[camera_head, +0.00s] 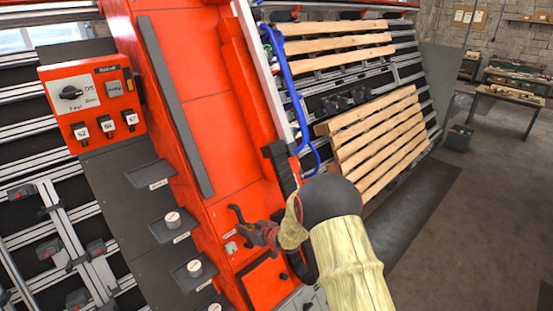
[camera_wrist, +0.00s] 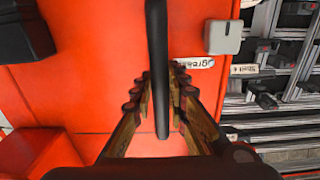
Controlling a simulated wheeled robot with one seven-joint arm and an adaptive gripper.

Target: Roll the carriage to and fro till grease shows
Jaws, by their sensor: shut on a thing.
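A tall red carriage (camera_head: 262,170) fills the middle of the head view, and its red face (camera_wrist: 90,90) fills much of the wrist view. A black bar handle (camera_wrist: 157,45) stands out from this face; in the head view it is the small dark bar (camera_head: 237,214). My gripper (camera_wrist: 159,90) is shut on the handle, one ridged finger on each side; it also shows in the head view (camera_head: 255,233). A pale label (camera_wrist: 195,62), apparently reading "grease" upside down, lies beside the handle, partly behind a finger. I can make out no grease.
A red control box (camera_head: 92,98) with a black knob is at upper left. Dark shelves with small round pots (camera_head: 195,268) stand left of my gripper. A blue hose (camera_head: 290,85) hangs to the right. Wooden pallets (camera_head: 380,140) lean on the rack. Floor at right is open.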

